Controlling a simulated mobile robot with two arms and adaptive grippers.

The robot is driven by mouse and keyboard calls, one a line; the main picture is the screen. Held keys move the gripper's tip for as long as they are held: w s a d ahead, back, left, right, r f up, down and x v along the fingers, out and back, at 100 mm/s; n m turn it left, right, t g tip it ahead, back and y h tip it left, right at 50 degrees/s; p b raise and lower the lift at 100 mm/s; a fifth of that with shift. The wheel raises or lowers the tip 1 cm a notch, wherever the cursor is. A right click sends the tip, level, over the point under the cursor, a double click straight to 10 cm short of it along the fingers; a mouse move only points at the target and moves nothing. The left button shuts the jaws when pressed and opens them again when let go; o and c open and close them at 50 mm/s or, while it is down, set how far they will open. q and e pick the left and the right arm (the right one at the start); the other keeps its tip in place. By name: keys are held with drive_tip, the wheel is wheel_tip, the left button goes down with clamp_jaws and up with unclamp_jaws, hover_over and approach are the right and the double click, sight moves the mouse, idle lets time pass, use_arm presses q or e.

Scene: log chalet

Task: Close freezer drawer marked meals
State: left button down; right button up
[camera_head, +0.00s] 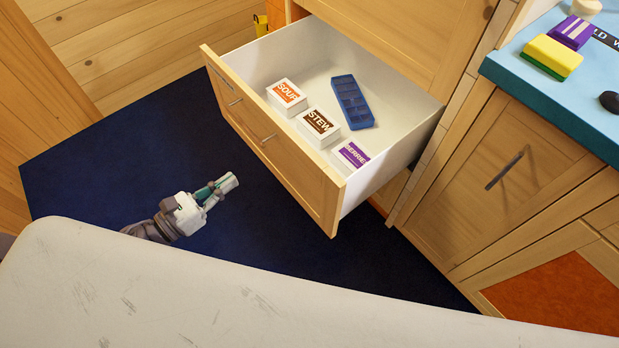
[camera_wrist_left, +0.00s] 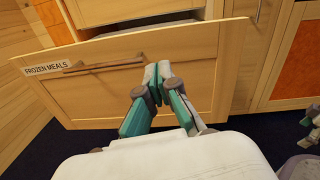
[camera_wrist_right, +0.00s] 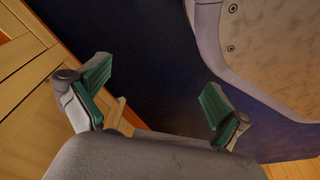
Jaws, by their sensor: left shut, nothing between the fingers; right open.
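The wooden freezer drawer (camera_head: 290,165) stands pulled out, with its inside showing from above in the head view. In the left wrist view its front (camera_wrist_left: 110,90) carries a label (camera_wrist_left: 46,67) reading FROZEN MEALS, beside a bar handle (camera_wrist_left: 102,66). My left gripper (camera_head: 229,182) is shut and empty, in front of the drawer front. In the left wrist view its fingertips (camera_wrist_left: 157,72) overlap the front right of the handle; I cannot tell whether they touch it.
The drawer holds a soup box (camera_head: 287,97), a stew box (camera_head: 319,127), a berries box (camera_head: 351,156) and a blue tray (camera_head: 352,102). A blue counter (camera_head: 535,95) with a yellow sponge (camera_head: 551,58) is at the right. The dark blue floor (camera_head: 110,160) before the drawer is clear.

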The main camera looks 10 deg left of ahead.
use_arm(q)
drive_tip(key=d+m, duration=0.1)
drive_tip(key=m, duration=0.1)
drive_tip(key=p, duration=0.2)
approach(293, 144)
drive_tip(key=shift+g+h, duration=0.3)
drive_tip(key=x, duration=0.6)
drive_tip(key=shift+w+a+r, duration=0.1)
drive_tip(key=shift+a+r, duration=0.1)
drive_tip(key=shift+w+d, duration=0.45)
drive_tip(key=shift+w, duration=0.1)
use_arm(e)
drive_tip(key=s+d+f, duration=0.1)
drive_tip(key=s+f, duration=0.3)
drive_tip(key=s, duration=0.1)
drive_tip(key=shift+s, duration=0.3)
use_arm(q)
drive_tip(key=shift+f, duration=0.1)
use_arm(e)
drive_tip(key=shift+d+f, duration=0.1)
use_arm(q)
drive_tip(key=shift+w+d, duration=0.1)
